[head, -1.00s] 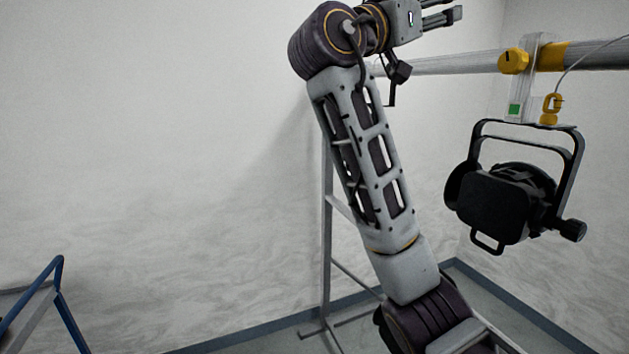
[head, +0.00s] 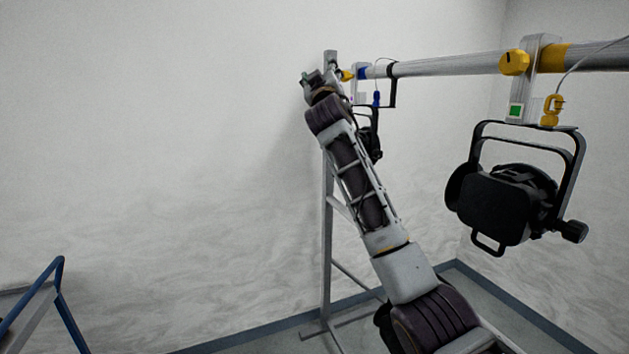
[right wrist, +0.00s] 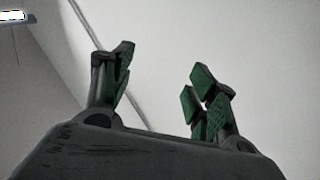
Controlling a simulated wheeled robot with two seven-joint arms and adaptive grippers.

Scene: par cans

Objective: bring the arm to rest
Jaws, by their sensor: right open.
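My right arm reaches up and away in the head view, and its gripper (head: 311,80) shows small near the left end of the pipe. In the right wrist view the two green-padded fingers of the right gripper (right wrist: 160,95) stand wide apart with nothing between them. Beyond them is only pale wall and ceiling. My left gripper is not in the head view.
A horizontal pipe (head: 440,66) on a grey stand (head: 327,220) runs along the right. A black par can (head: 508,205) hangs at the right from a yellow-knobbed clamp (head: 514,62). A second dark can (head: 374,140) hangs partly behind my arm. A blue frame (head: 60,280) stands lower left; the left wall side is clear.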

